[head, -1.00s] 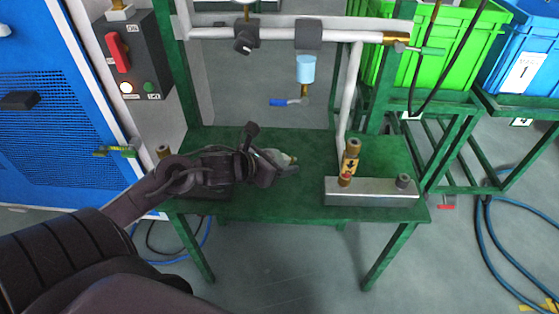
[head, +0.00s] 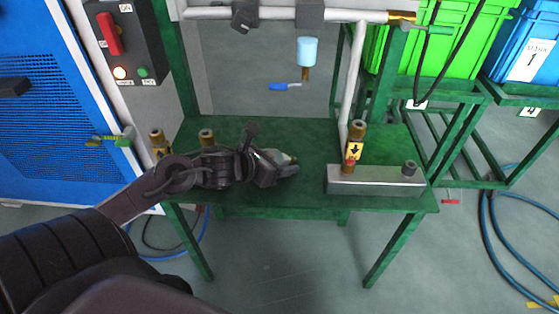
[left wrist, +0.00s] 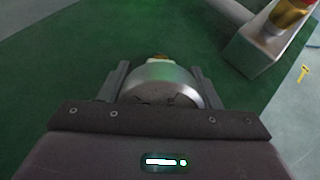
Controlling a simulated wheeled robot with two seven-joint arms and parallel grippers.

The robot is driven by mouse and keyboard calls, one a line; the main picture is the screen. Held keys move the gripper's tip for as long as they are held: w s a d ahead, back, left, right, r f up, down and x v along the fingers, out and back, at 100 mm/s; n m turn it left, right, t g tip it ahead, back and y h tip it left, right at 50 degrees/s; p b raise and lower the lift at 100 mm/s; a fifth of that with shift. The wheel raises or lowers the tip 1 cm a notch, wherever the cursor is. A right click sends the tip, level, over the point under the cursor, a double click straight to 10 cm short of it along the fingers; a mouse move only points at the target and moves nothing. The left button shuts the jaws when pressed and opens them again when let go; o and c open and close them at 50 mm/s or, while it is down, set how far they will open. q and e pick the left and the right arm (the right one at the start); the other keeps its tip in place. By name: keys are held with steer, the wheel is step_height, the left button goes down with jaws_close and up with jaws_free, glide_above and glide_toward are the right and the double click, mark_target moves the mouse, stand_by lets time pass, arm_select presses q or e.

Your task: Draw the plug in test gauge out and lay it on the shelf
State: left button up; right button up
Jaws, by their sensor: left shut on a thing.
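The plug in test gauge (left wrist: 158,80) is a round silver body with a brass fitting at its far end, in the left wrist view. My left gripper (head: 280,166) is shut on it, one finger on each side of the body. In the head view the gauge (head: 287,157) shows only partly at the fingertips, over the green shelf (head: 300,135). I cannot tell whether it touches the shelf. My right gripper is not in view.
A grey metal block (head: 376,181) with a brass fitting (head: 355,140) stands on the shelf's right. White pipes (head: 346,85) rise behind the shelf. The shelf between gripper and block is clear.

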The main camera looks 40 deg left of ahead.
arm_select(q)
steer(key=o, duration=1.5)
steer(key=shift+c, duration=0.2)
steer(key=shift+r, duration=0.1)
steer(key=shift+r, duration=0.3)
step_height(320, 180, up, 19)
steer(key=p, duration=0.6)
steer(key=shift+r, duration=0.15)
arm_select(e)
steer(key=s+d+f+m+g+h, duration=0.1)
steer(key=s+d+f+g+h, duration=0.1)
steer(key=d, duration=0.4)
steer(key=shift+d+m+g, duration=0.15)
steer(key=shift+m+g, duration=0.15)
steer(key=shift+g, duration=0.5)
